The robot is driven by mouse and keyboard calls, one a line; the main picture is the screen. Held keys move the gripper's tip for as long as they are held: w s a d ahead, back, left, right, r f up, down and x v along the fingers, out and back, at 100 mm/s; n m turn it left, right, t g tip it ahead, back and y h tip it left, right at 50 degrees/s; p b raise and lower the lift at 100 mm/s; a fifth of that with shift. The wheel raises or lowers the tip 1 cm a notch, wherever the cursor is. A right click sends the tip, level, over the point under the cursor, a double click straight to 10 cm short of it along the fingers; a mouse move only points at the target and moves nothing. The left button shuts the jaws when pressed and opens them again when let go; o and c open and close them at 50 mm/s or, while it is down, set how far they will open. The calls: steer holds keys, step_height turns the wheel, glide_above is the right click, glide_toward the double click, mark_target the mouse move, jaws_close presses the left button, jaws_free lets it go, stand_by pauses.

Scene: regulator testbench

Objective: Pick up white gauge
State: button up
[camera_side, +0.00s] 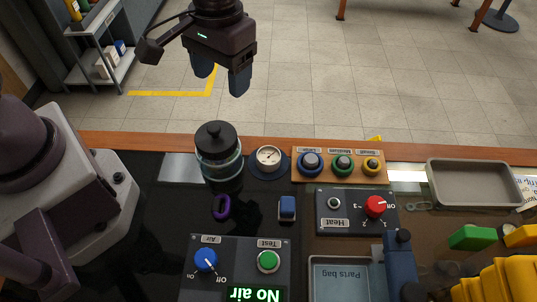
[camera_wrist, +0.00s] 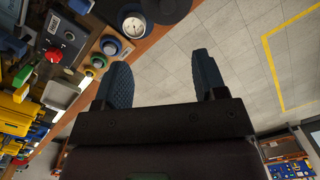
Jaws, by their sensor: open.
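The white gauge (camera_side: 268,158) has a round white dial with a grey rim and sits on a dark round base near the bench's back edge. My gripper (camera_side: 221,82) is open and empty, held up above and beyond the bench edge, up and left of the gauge in the side view. In the wrist view my two blue fingers (camera_wrist: 162,75) are spread wide with only floor between them.
A glass jar with a black lid (camera_side: 218,152) stands just left of the gauge. A wooden rack with ringed parts (camera_side: 340,164) is close on its right. A heat control box (camera_side: 355,212), an air test box (camera_side: 237,268) and a grey tray (camera_side: 474,184) are also on the bench.

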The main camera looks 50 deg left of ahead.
mark_target(269, 154)
steer(key=w+d+f+n, duration=0.55)
steer(key=f+n, duration=0.25)
steer(key=n, duration=0.2)
steer(key=f, duration=1.2)
steer(key=shift+s+a+f, duration=0.2)
steer(key=shift+s, duration=0.1)
steer(key=shift+c, duration=0.2)
steer(key=c, duration=0.7)
